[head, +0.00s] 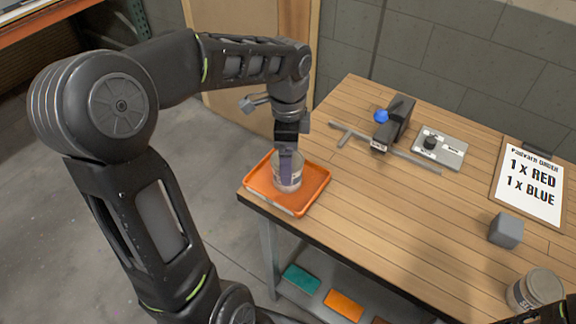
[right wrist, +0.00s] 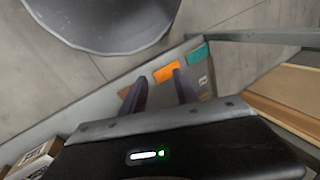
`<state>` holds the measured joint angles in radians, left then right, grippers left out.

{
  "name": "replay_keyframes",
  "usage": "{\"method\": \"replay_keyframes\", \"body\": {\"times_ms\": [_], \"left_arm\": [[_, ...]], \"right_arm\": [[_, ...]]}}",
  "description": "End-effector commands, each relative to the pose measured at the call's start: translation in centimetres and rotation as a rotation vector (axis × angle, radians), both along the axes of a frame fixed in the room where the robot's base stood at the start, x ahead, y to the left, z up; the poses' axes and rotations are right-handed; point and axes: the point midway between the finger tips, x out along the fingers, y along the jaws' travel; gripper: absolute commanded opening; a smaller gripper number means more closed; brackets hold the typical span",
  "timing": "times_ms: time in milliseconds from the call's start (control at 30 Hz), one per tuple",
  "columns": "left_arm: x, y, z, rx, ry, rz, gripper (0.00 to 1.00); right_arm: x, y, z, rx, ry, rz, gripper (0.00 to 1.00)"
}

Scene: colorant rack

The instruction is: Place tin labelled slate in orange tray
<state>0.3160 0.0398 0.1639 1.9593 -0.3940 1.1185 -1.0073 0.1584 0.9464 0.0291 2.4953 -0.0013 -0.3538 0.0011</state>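A grey tin (head: 289,180) is at the orange tray (head: 261,193) on the table's left corner, upright or nearly so. Its label is too small to read. My left gripper (head: 286,168) points down at this tin, with one finger across its near side. The other finger is hidden, so I cannot tell whether it grips the tin. A second tin (head: 541,286) with a pale lid stands at the lower right; its label is only partly visible. My right gripper (right wrist: 160,82) is open and empty in the right wrist view, its fingers apart.
A grey cube (head: 506,230) sits right of centre. Farther back are a dark device with a blue ball (head: 381,116), a metal bar (head: 412,160), a plate with a knob (head: 439,150) and an order clipboard (head: 531,187). The middle of the table is clear.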

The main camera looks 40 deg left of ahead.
Motion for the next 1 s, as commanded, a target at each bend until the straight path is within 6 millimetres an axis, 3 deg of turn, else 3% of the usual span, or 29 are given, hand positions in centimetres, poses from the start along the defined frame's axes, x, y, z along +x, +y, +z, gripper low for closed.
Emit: {"method": "replay_keyframes", "body": {"times_ms": [200,400,1000], "left_arm": [[0.1,0.0,4.5,0.0,-0.004,0.0,0.92],[0.0,0.0,6.6,0.0,-0.001,0.0,0.92],[0.0,0.0,6.8,0.0,0.0,-0.001,0.92]], "right_arm": [[0.0,0.0,-0.1,0.0,0.0,0.0,0.36],[0.0,0.0,-0.1,0.0,0.0,0.0,0.36],[0.0,0.0,-0.1,0.0,0.0,0.0,0.36]]}}
